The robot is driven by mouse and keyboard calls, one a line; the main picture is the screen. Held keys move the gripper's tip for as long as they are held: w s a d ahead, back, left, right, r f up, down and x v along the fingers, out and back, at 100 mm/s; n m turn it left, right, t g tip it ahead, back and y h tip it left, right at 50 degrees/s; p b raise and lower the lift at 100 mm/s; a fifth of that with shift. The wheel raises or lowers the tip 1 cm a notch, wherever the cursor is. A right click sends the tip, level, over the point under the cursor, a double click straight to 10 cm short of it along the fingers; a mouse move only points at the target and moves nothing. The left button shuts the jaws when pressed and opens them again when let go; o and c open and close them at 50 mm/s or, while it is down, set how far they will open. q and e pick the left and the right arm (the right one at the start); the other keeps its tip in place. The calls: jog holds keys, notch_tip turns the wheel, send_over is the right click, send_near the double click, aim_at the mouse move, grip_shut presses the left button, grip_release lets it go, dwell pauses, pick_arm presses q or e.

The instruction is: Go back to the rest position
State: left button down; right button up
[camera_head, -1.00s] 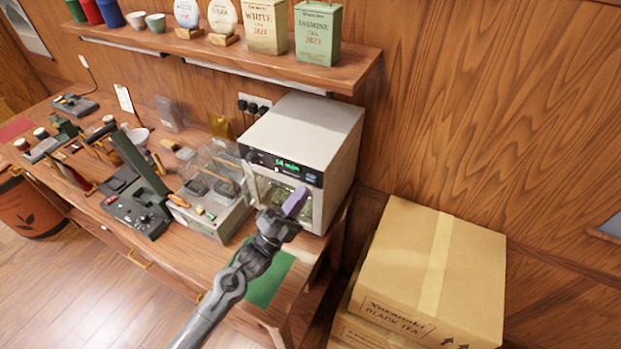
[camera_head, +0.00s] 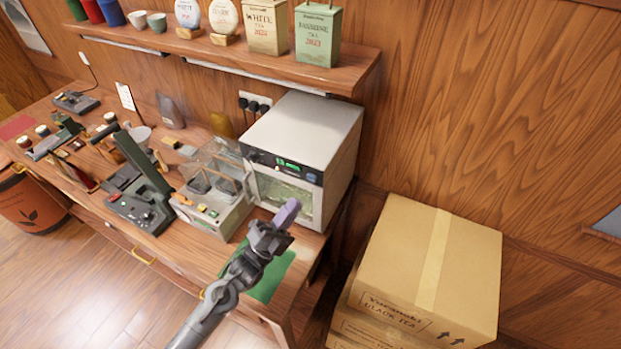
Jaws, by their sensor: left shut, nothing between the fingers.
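My left gripper (camera_head: 287,213) comes in from the bottom, over the right end of the workbench. Its purple-grey fingers are together, with nothing seen between them. It is in front of the white oven-like machine (camera_head: 310,135), whose lit display and glass window face me. The fingertips overlap the machine's lower front in the picture but seem apart from it. Below the arm, a green mat (camera_head: 271,281) lies on the bench and is partly hidden. My right gripper is not in view.
A clear-covered device (camera_head: 214,212) and a dark green press (camera_head: 143,170) stand left of the machine. Stacked cardboard boxes (camera_head: 405,265) stand right of the bench. A wooden shelf (camera_head: 345,68) with tea tins hangs above. The floor at lower left is clear.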

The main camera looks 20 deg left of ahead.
pick_arm(q)
jog(key=s+d+f+n+g+y, duration=0.1)
jog(key=s+f+n+g+y, duration=0.7)
jog(key=s+f+n, duration=0.4)
jog(key=s+a+f+n+g+y, duration=0.2)
jog(key=s+f+n+g, duration=0.15)
jog(key=s+g, duration=0.3)
jog(key=s+a+f+n+g+y, duration=0.25)
jog(key=s+n+g, duration=0.2)
jog(key=s, duration=0.35)
notch_tip(320, 180, up, 21)
jog(key=p, duration=2)
jog(key=shift+d+p, duration=0.25)
jog(key=shift+p, duration=0.15)
dwell(2.1)
